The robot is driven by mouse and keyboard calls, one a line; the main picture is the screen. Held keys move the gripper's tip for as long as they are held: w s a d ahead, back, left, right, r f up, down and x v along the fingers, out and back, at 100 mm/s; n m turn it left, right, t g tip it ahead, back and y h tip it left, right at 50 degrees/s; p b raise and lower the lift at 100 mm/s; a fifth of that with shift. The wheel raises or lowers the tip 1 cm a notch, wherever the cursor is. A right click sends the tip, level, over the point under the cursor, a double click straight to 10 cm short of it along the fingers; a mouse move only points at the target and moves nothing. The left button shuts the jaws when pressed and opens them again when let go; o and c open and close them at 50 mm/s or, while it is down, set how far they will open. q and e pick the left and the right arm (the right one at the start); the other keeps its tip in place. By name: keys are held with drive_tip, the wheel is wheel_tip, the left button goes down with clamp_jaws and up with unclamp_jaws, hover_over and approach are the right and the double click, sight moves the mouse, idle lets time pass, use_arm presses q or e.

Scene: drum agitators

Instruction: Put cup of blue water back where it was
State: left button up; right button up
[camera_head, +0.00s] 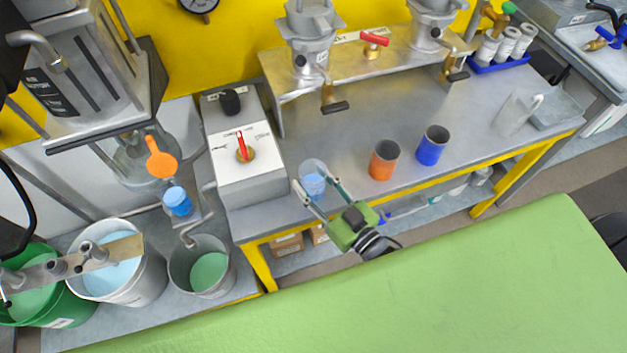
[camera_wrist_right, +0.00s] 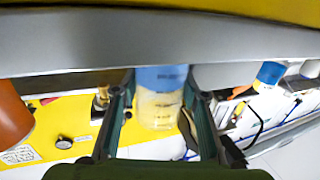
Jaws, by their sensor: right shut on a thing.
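A clear cup with blue water (camera_head: 313,179) is at the front edge of the grey metal bench (camera_head: 330,135), right of the grey control box. My right gripper (camera_head: 317,187) is shut on it, one finger on each side. In the right wrist view the cup (camera_wrist_right: 160,103) is between the two fingers of my right gripper (camera_wrist_right: 161,88), its blue part toward the top of the picture. I cannot tell whether the cup touches the bench. My left gripper is not in view.
An orange cup (camera_head: 384,160) and a blue cup (camera_head: 432,145) stand on the bench to the right. The control box (camera_head: 245,165) with a red lever is close on the left. Dispensers with taps (camera_head: 335,107) stand behind. Bare bench lies between the cup and the dispensers.

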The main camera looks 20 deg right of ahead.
drive_tip(key=shift+f, duration=0.2)
drive_tip(key=o, duration=1.2)
drive_tip(key=shift+r, duration=0.1)
drive_tip(key=shift+r, duration=0.15)
drive_tip(key=b+v, duration=0.1)
drive_tip(key=v, duration=1.1)
drive_tip(key=shift+b, duration=0.3)
